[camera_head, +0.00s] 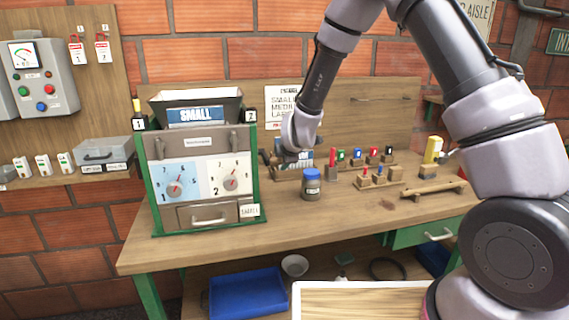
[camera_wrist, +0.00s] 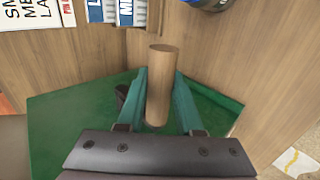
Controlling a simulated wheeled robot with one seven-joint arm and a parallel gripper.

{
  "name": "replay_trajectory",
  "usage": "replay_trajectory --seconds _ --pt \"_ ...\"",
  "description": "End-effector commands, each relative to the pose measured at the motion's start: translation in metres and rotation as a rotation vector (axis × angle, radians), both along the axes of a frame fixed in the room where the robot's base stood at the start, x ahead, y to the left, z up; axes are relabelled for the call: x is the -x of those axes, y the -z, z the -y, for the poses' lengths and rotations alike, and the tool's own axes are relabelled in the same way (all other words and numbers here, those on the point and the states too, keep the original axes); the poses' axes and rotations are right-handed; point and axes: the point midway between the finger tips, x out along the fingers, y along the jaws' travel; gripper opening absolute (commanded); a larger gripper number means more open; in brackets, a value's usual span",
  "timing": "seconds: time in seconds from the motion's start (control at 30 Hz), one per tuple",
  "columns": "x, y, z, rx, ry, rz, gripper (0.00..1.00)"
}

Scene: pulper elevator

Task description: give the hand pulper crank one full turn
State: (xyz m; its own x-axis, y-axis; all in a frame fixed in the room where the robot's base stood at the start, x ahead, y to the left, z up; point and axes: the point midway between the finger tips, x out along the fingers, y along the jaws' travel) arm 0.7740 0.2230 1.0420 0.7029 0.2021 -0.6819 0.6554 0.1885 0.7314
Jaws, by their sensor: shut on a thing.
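The hand pulper (camera_head: 200,143) is a grey box in a green frame, with a dark hopper marked SMALL and two numbered dials. It stands on the left part of the bench. My gripper (camera_head: 283,160) is low beside the pulper's right side. In the wrist view the teal fingers of my gripper (camera_wrist: 159,95) are on either side of a round wooden crank handle (camera_wrist: 158,65) and shut on it. The handle's end points up in that picture. The crank arm is not clearly visible; in the head view my wrist hides the handle.
Small wooden blocks with coloured pegs (camera_head: 376,177) and a yellow item (camera_head: 433,150) are further right. A drawer (camera_head: 207,213) is at the pulper's front. The bench's front middle is clear.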

Motion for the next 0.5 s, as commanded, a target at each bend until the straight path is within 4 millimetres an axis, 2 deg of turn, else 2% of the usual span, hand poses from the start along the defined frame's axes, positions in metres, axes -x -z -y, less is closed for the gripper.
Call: replay_trajectory --seconds 0.2,0.5 --pt "0.0 0.002 0.0 0.001 -0.001 0.0 0.0" --pt "-0.008 0.033 -0.002 0.001 -0.001 0.002 0.0"
